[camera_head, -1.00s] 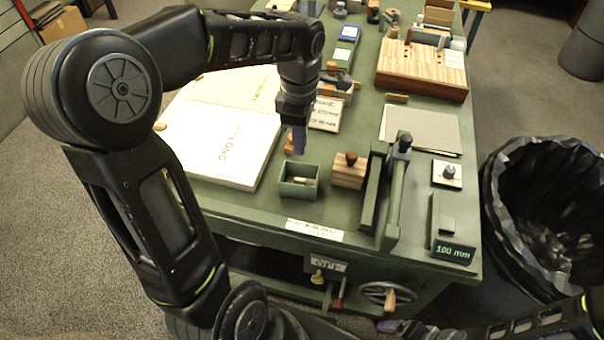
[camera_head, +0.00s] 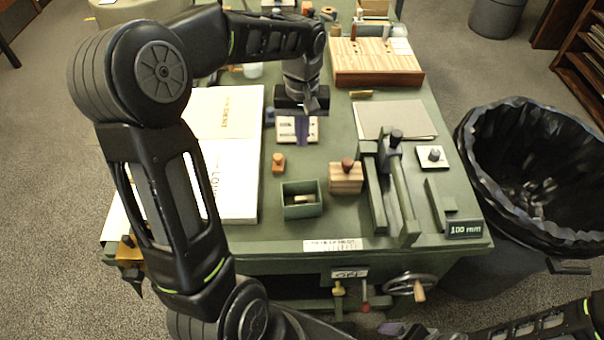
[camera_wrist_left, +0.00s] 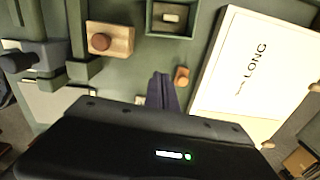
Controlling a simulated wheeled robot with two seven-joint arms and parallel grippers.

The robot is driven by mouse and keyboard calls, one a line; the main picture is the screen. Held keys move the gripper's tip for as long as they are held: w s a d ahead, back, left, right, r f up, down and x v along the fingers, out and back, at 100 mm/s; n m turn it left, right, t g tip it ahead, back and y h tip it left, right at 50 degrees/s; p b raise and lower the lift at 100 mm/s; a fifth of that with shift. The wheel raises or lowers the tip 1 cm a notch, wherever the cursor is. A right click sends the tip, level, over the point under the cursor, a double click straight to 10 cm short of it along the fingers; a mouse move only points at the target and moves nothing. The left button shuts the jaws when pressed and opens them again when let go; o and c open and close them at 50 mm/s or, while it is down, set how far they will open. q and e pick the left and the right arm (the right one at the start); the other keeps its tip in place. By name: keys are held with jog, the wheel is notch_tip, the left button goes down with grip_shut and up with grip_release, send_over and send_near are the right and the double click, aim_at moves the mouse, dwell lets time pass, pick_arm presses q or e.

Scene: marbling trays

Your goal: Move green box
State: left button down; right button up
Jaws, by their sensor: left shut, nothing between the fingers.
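The green box (camera_head: 287,211) is a small open-topped box near the front edge of the green table, with a small pale piece lying in it. It also shows at the top of the left wrist view (camera_wrist_left: 151,27). My left gripper (camera_head: 302,138) is above the table, behind the box in the head view and apart from it. Its fingers are together with nothing between them, and they also show in the left wrist view (camera_wrist_left: 161,82). At the bottom right of the head view part of my right arm shows; I cannot make out its jaws.
A wooden block with a knob (camera_head: 346,178) stands right of the box, beside a green clamp-like fixture (camera_head: 402,205). A small orange-brown knobbed piece (camera_head: 278,163) stands behind the box. A white board (camera_head: 232,180) lies left. A black-lined bin (camera_head: 467,135) stands right of the table.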

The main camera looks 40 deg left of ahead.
pick_arm(q)
jog(key=shift+f, duration=0.1)
notch_tip(320, 180, down, 10)
jog(key=shift+s+f+p, duration=0.1)
jog(key=shift+s+p, duration=0.05)
jog(key=shift+p, duration=0.45)
jog(key=s+d, duration=0.1)
jog(key=s+d+p, duration=0.1)
jog(key=shift+s+r, duration=0.3)
jog(key=shift+s, duration=0.1)
jog(key=shift+s+d+f, duration=0.1)
jog(key=shift+s+f, duration=0.05)
pick_arm(e)
notch_tip(320, 180, up, 2)
jog(key=shift+r, duration=0.1)
pick_arm(q)
jog(key=shift+s, duration=0.1)
pick_arm(e)
jog(key=shift+s, duration=0.1)
